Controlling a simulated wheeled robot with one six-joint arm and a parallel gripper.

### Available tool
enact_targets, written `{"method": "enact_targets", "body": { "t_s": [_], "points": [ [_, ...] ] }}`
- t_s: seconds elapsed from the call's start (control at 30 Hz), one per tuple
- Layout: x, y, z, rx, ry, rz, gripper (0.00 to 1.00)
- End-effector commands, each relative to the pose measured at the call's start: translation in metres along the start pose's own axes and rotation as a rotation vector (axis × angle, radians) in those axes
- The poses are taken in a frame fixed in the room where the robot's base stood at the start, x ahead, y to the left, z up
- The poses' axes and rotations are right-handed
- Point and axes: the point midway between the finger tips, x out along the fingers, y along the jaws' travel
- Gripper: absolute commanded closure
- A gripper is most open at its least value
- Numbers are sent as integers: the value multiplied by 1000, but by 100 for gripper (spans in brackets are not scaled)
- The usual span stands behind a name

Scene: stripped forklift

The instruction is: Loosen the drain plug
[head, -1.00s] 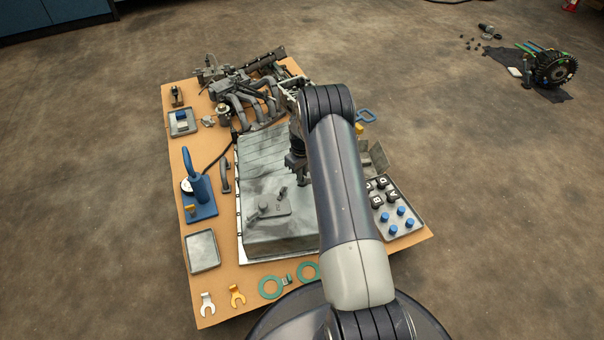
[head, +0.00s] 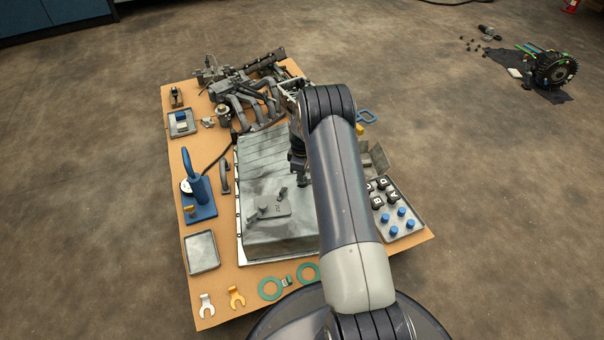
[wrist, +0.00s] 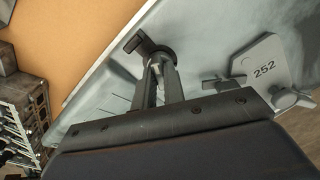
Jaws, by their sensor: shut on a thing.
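A grey, smeared oil pan (head: 262,160) lies upside down on the tan board in the head view. My gripper (wrist: 161,64) reaches over the pan in the wrist view, its two fingers closed on the dark drain plug (wrist: 145,43). The plug has a winged handle and a round collar; part of it is hidden between the fingertips. In the head view my gripper (head: 301,172) is low over the pan's right part, and my arm hides the plug there.
A plate marked 252 (wrist: 265,68) with winged fasteners is on the pan, right of my gripper in the wrist view. A blue hand tool (head: 197,190) and an empty tray (head: 202,252) are at the left.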

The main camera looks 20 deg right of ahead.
Motion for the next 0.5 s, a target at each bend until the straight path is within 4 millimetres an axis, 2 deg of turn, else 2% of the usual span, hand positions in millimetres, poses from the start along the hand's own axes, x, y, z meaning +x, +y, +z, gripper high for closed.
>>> {"method": "enact_targets", "body": {
  "t_s": [0.27,0.5],
  "points": [
    [0,0,0,-42,-1,-1,100],
    [0,0,0,-300,-1,-1,100]
  ]
}}
